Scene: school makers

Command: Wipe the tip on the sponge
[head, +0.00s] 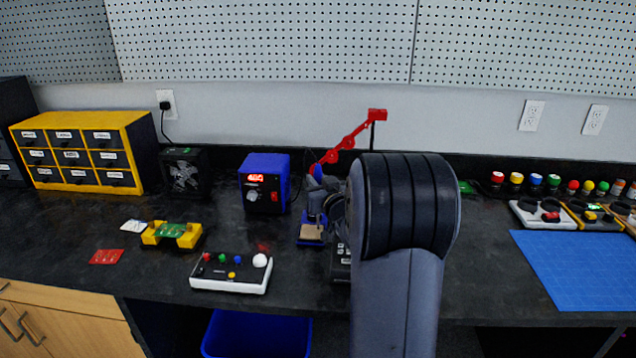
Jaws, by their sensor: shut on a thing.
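The tan sponge (312,232) sits in the front of a small blue stand (307,243) on the dark bench, just left of my arm. My gripper (322,203) shows only partly, dark and small, above and slightly behind the sponge. It is shut on what appears to be the blue-handled soldering iron (317,184). The iron's tip cannot be made out, so I cannot tell whether it touches the sponge. My large grey arm hides much of the area to the right of the stand.
A blue soldering station (264,183) stands behind left, with a red jointed arm (345,143) behind the stand. A white button box (231,272) and yellow board holder (171,235) lie left. A blue mat (580,268) lies right. A blue bin (257,335) is below the bench.

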